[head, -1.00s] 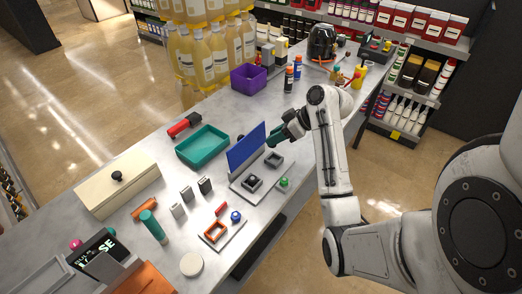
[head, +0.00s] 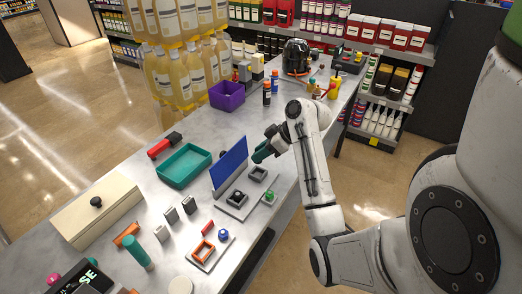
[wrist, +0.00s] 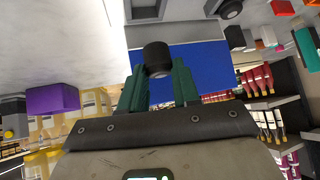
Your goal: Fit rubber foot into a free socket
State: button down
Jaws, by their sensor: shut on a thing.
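My gripper (head: 262,153) has dark green fingers and is shut on a black cylindrical rubber foot (wrist: 157,58), seen in the wrist view. In the head view the foot cannot be made out. The gripper is just right of an upright blue panel (head: 229,166), above the table. A grey plate in front of the panel carries two square grey sockets. The nearer socket (head: 236,198) has a dark round piece in it. The farther socket (head: 258,174) looks empty; it shows at the top of the wrist view (wrist: 143,10), apart from the held foot.
A green knob (head: 269,197) is beside the plate. An orange square frame (head: 202,252) and a blue knob (head: 223,235) are nearer. A teal tray (head: 184,165) is left of the panel; a purple bin (head: 227,96) stands farther back.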

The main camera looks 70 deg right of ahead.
aim_at(261, 162)
jog(key=shift+f+b, duration=1)
jog(key=shift+f, duration=0.9)
jog(key=shift+h+p, duration=0.3)
jog(key=shift+p, duration=0.05)
jog(key=shift+f+b, duration=0.7)
jog(key=shift+f, duration=0.5)
dwell(0.3)
jog(key=c, duration=0.8)
grip_release()
jog(key=shift+o, duration=0.2)
jog(key=v, duration=1)
jog(key=shift+s+r, duration=0.25)
jog(key=shift+s, duration=0.05)
